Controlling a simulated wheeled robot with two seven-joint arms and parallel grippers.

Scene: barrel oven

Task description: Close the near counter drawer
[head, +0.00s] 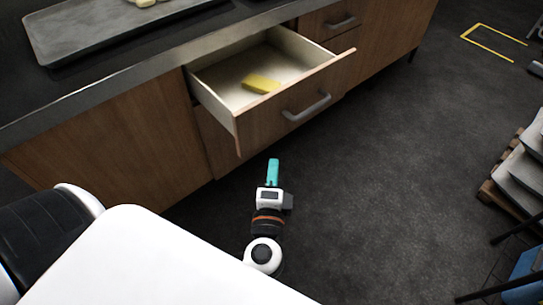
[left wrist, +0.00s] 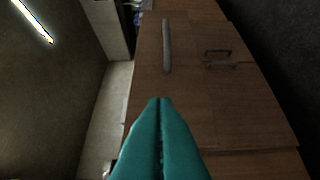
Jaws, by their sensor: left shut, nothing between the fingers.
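The near counter drawer (head: 240,123) stands pulled out from the wooden counter in the head view. Its front carries a grey bar handle (head: 306,106). A yellow block (head: 261,83) lies inside on the pale drawer floor. My left gripper (head: 273,163), with teal fingers, is shut and empty, below and in front of the drawer front, apart from it in the picture. In the left wrist view the shut teal fingers (left wrist: 160,100) point toward wooden fronts with a bar handle (left wrist: 167,45). My right gripper is not in view.
A grey tray (head: 60,45) lies on the dark countertop at upper left. Another drawer (head: 325,22) beyond the open one looks shut. Dark floor (head: 410,130) is free to the right. A pallet with slabs (head: 518,170) stands at the right edge.

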